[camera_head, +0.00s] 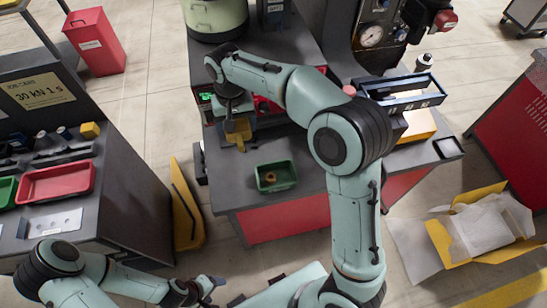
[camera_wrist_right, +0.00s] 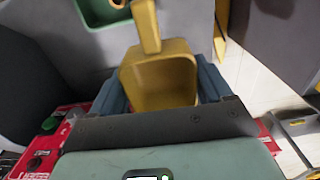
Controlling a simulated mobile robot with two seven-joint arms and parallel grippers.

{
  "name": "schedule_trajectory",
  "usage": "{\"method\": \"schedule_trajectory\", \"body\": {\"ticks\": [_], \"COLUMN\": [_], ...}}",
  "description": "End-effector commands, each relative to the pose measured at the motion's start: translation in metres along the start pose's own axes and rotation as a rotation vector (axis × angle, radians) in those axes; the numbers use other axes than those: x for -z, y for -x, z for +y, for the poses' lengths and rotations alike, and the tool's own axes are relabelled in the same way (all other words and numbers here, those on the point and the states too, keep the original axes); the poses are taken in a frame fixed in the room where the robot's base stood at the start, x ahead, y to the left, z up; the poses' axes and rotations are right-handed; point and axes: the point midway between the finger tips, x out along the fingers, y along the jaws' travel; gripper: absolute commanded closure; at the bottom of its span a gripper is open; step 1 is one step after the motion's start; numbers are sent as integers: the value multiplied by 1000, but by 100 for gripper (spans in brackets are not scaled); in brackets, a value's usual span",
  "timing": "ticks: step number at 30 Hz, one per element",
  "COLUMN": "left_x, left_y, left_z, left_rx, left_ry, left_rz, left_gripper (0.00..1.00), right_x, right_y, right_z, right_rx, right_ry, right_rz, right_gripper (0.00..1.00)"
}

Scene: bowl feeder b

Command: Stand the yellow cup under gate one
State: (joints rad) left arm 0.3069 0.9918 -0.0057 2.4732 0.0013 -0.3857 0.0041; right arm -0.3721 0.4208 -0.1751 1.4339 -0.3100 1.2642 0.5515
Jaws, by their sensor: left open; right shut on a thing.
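The yellow cup (camera_head: 238,134) is scoop-shaped, with an open hollow and a bar-like handle. My right gripper (camera_head: 236,119) is shut on it over the left part of the middle bench. In the right wrist view the cup (camera_wrist_right: 160,75) sits between the blue fingers of the right gripper (camera_wrist_right: 162,98), its handle pointing up the picture. I cannot tell whether its base touches the bench. My left gripper (camera_head: 207,290) is open and empty at the bottom, low and apart from the benches. I cannot pick out gate one; my right arm covers part of the bench.
A green bin (camera_head: 262,185) with a small orange-brown thing stands on the middle bench (camera_head: 300,205). A dark labelled rack (camera_head: 405,98) is at the bench's right. The left bench holds a red tray (camera_head: 57,182) and a small yellow block (camera_head: 90,130). An opened carton (camera_head: 480,230) lies on the floor.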

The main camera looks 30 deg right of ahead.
Motion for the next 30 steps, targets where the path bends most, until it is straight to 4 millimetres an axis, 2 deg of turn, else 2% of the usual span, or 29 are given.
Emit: {"method": "schedule_trajectory", "body": {"ticks": [4,8,21,25,30], "left_x": [0,-2,-11,-12,-12], "left_y": [0,-3,-19,-21,-21], "left_z": [0,-2,-11,-12,-12], "left_rx": [0,1,6,6,6], "left_ry": [0,1,6,6,6], "left_rz": [0,-2,-16,-16,-17], "left_gripper": [32,32,32,32,32], "right_x": [0,-2,-2,-2,-1], "right_y": [7,-4,-118,-140,-151], "right_z": [-2,-1,-1,-1,-1], "right_rx": [3,0,-1,0,1], "right_ry": [-9,-12,-12,-12,-12], "right_rz": [1,-4,-6,-3,-1], "right_gripper": [58,58,58,58,58]}}
